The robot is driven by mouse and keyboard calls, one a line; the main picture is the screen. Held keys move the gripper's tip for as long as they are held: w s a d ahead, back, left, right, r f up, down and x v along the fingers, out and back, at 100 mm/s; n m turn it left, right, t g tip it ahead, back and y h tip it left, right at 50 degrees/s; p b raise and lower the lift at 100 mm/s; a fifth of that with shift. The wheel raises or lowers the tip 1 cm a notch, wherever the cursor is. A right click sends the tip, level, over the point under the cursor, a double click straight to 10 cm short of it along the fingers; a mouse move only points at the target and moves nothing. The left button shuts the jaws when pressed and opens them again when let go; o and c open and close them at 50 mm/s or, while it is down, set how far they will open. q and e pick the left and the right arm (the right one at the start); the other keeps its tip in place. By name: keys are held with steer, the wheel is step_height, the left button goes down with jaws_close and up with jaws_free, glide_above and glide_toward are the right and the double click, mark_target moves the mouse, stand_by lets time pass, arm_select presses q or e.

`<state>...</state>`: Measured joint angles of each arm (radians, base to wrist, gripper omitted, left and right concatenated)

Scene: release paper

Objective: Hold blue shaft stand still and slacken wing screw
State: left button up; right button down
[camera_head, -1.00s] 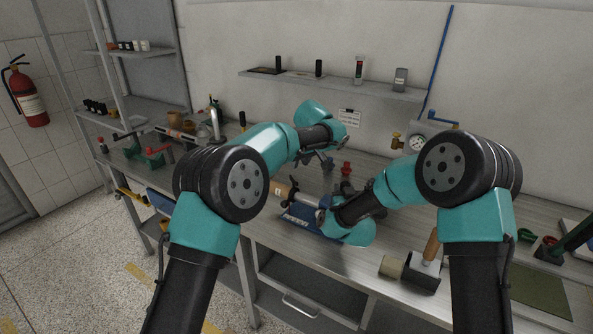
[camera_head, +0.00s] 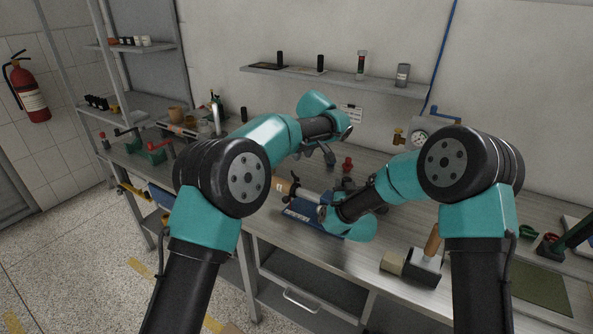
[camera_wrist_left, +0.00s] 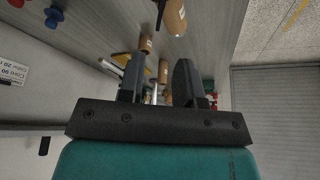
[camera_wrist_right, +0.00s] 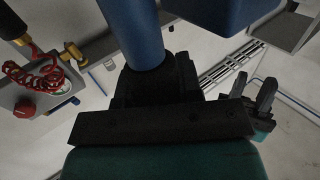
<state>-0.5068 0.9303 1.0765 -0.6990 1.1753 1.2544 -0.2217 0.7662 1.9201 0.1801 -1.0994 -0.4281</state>
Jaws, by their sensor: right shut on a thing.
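The blue shaft stand (camera_head: 301,213) lies on the bench in the middle of the head view, with a tan cylindrical end (camera_head: 282,187) at its left. My right gripper (camera_head: 324,214) is at its right side. The right wrist view shows my right gripper shut on a blue round post (camera_wrist_right: 143,35) of the stand. My left gripper (camera_head: 325,157) is above and behind the stand, apart from it. In the left wrist view its two fingers (camera_wrist_left: 160,82) stand apart with nothing gripped. I cannot make out the wing screw.
A red knob-like piece (camera_head: 347,164) stands behind the stand. A block with a wooden handle (camera_head: 432,243) and a beige roll (camera_head: 392,262) stand at the front right. A gauge (camera_head: 420,137) is at the back. A shelf (camera_head: 340,82) runs along the wall.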

mark_target(295, 176)
arm_select(q)
steer(key=x, duration=1.1)
jaws_close()
